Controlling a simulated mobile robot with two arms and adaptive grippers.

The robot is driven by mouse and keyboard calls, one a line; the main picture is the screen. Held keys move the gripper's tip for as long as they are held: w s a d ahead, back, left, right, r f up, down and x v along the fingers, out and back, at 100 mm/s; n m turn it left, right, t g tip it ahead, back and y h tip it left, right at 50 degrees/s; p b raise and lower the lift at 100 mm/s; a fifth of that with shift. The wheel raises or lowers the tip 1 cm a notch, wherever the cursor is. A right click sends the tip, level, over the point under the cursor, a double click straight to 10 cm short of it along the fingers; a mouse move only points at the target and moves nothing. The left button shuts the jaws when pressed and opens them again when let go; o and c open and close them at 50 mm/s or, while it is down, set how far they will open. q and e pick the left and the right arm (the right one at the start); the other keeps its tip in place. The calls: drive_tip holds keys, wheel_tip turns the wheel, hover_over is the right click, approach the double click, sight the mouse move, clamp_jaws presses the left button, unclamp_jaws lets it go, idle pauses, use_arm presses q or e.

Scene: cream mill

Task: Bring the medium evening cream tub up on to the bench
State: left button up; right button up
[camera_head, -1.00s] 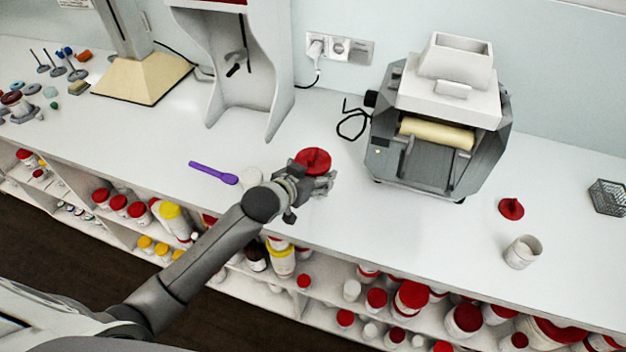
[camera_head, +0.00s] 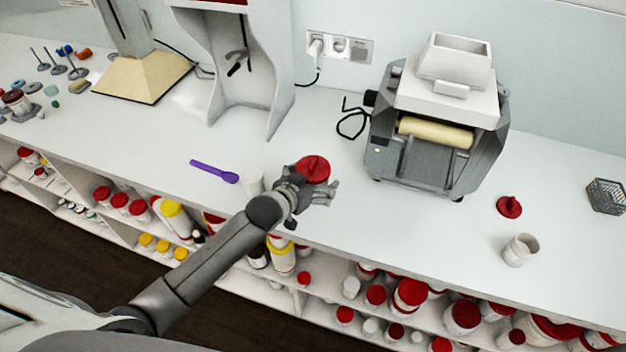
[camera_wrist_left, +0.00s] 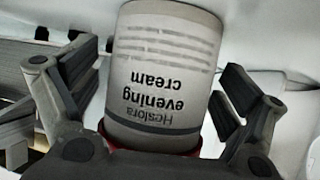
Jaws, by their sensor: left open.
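The evening cream tub (camera_wrist_left: 165,75) is white with printed text and a dark band. It stands on the bench (camera_head: 400,220), and its red lid (camera_head: 312,168) shows in the head view. My left gripper (camera_head: 318,190) is at its near side and hides most of its body there. In the left wrist view the fingers of my left gripper (camera_wrist_left: 158,62) are spread on either side of the tub, with gaps visible. The label reads upside down there, with red at the lower end. My right gripper is out of view.
A white container (camera_head: 252,180) and a purple spoon (camera_head: 214,171) are left of the gripper. A roller mill (camera_head: 430,130) stands to the right. A loose red lid (camera_head: 509,207) and an open white jar (camera_head: 520,250) lie farther right. Shelves below hold several tubs.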

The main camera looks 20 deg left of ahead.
use_arm(q)
drive_tip(key=shift+r, duration=0.25)
drive_tip(key=shift+s+a+r, duration=0.1)
drive_tip(key=shift+s+a, duration=0.05)
drive_tip(key=shift+s, duration=0.35)
drive_tip(key=b+v, duration=0.1)
drive_tip(key=v, duration=1)
